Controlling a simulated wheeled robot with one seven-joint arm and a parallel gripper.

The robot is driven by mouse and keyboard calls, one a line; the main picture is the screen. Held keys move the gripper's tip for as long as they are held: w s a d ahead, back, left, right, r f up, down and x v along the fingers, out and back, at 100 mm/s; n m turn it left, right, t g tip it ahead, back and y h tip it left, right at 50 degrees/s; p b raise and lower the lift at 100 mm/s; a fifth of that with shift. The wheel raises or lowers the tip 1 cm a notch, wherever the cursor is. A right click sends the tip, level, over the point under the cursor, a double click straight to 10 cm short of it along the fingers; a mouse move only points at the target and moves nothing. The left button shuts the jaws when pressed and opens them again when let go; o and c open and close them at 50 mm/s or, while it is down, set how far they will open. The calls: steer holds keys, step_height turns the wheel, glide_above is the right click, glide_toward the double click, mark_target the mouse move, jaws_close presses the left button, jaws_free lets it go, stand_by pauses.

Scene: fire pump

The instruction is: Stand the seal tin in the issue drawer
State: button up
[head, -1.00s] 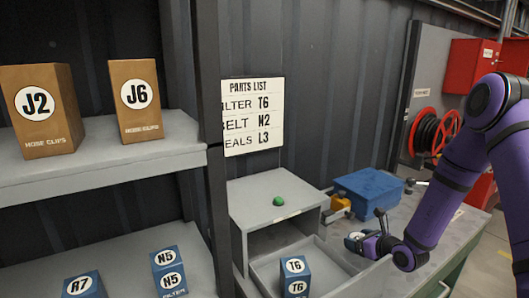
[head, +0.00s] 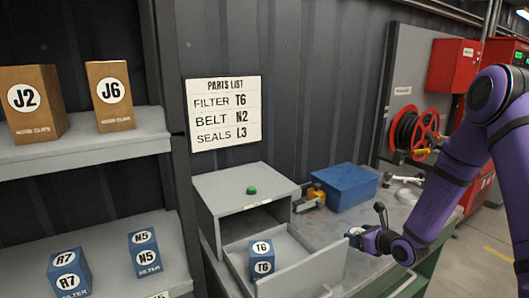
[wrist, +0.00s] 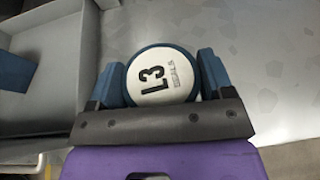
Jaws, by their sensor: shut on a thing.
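The seal tin (wrist: 160,77) is round with a white top marked L3 and a dark blue side. My gripper (wrist: 162,82) is shut on it, one blue finger on each side, in the wrist view. In the head view my gripper (head: 360,236) is beside the right wall of the open issue drawer (head: 308,272), and the tin is mostly hidden there. The drawer holds a blue T6 filter box (head: 262,258) standing on its left side; bare floor shows to the right of the box. The drawer also shows at the left of the wrist view (wrist: 83,60).
The grey cabinet (head: 240,185) above the drawer has a green button on top. A blue bin (head: 343,187) and a yellow item (head: 316,195) stand behind on the bench (head: 400,212). Shelves at left hold J2, J6, R7 and N5 boxes. A parts list (head: 226,112) reads T6, N2, L3.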

mark_target(357, 229)
steer(key=shift+w+d+r, duration=0.15)
steer(key=shift+d+r, duration=0.05)
steer(key=shift+r, duration=0.3)
step_height(357, 229, up, 11)
steer(key=w+m+t+h, duration=0.1)
steer(key=w+m+h, duration=0.1)
steer(key=shift+a+r, duration=0.15)
steer(key=shift+r, duration=0.05)
